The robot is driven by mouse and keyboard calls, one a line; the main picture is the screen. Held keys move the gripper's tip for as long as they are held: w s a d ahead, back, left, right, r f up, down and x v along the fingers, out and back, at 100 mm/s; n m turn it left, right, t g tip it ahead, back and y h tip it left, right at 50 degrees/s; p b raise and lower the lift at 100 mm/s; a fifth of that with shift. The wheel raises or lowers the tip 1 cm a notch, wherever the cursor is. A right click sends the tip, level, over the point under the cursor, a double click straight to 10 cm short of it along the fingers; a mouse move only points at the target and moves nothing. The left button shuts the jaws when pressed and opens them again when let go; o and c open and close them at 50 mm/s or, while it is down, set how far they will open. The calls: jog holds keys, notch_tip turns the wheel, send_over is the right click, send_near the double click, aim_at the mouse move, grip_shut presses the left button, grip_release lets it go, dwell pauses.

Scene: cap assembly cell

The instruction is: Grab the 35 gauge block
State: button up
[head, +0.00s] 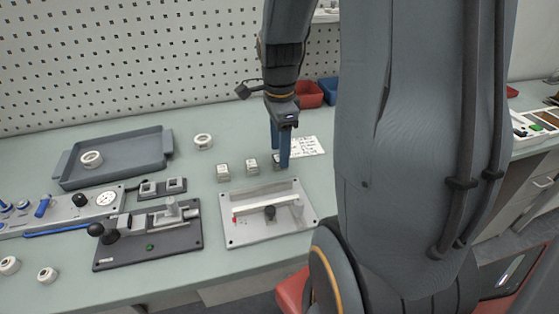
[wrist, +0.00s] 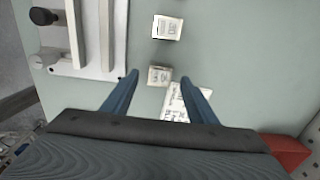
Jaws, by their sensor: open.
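Several small pale gauge blocks stand in a row on the green bench. In the head view, the left block (head: 222,172) and the middle block (head: 251,167) are clear, and a third is mostly hidden by my gripper (head: 281,160). In the wrist view, my gripper (wrist: 154,80) is open and empty, and a block (wrist: 159,76) shows between its fingertips. Another block (wrist: 167,27) with a printed top face lies farther up. The numbers are too small to read, so I cannot tell which block is the 35.
A white plate fixture with a bar (head: 268,217) stands in front of the blocks. A printed sheet (head: 306,146) lies beside them. A dark lever fixture (head: 150,246), grey tray (head: 116,158), white ring (head: 203,141), red bin (head: 308,95) and blue bin (head: 329,90) stand around.

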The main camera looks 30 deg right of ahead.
jog(key=shift+f, duration=0.85)
grip_shut()
jog(key=shift+a, duration=0.1)
jog(key=shift+r, duration=0.15)
